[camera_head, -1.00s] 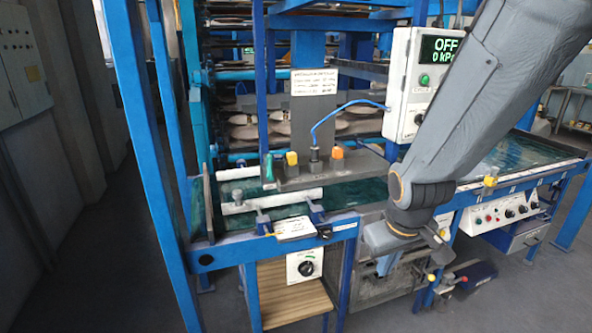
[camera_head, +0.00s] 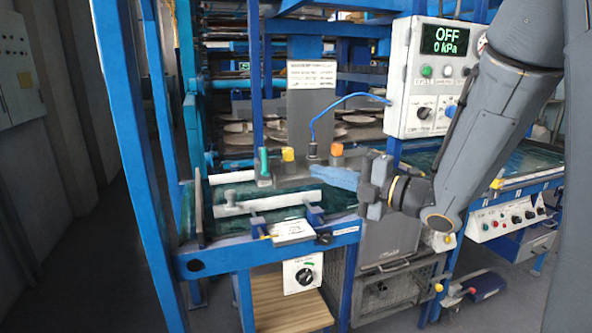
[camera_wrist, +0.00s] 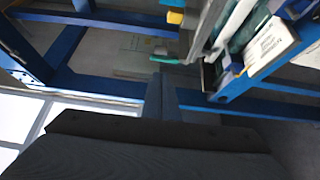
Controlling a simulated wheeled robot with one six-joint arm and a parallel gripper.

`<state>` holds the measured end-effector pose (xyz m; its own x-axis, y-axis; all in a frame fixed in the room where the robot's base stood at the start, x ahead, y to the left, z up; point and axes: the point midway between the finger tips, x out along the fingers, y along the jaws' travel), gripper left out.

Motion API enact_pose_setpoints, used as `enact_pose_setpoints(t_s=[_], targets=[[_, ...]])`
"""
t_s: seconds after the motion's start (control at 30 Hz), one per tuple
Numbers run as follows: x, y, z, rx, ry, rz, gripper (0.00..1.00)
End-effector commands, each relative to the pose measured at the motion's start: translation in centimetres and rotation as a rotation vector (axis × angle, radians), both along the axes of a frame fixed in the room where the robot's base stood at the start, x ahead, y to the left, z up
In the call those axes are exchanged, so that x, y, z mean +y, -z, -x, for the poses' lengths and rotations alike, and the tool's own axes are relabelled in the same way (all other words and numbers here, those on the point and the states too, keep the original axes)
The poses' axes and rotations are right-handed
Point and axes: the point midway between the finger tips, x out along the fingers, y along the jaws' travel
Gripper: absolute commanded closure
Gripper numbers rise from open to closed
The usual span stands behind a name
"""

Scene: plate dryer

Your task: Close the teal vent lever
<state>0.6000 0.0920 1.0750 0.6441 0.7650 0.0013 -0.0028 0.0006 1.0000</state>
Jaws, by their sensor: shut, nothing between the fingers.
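In the wrist view the teal lever (camera_wrist: 172,61) shows just beyond my gripper's tip. My gripper (camera_head: 314,169) reaches in from the right as a blue shape in front of the manifold, its tip pointing left, to the right of the teal lever and apart from it in the head view. Its fingers are shut and empty. In the wrist view the gripper (camera_wrist: 162,78) points toward the teal lever; the gap between them is hard to judge.
A blue hose (camera_head: 340,102) rises from the manifold. The control box (camera_head: 432,75) reads OFF, 0 kPa. A white bar (camera_head: 265,204) lies over the green bed below.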

Motion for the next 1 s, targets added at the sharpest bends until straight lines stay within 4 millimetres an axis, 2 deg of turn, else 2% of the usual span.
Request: enact_pose_setpoints(t_s=[0.17, 0.6, 0.8, 1.0], targets=[[2.1, -0.1, -1.5, 0.001, -0.005, -0.001, 1.00], [8.4, -0.1, -6.9, 0.004, -0.002, 0.000, 1.00], [9.9, -0.1, -8.3, 0.002, 0.000, -0.001, 1.00], [10.3, 0.0, -8.7, 0.004, 0.002, 0.000, 1.00]])
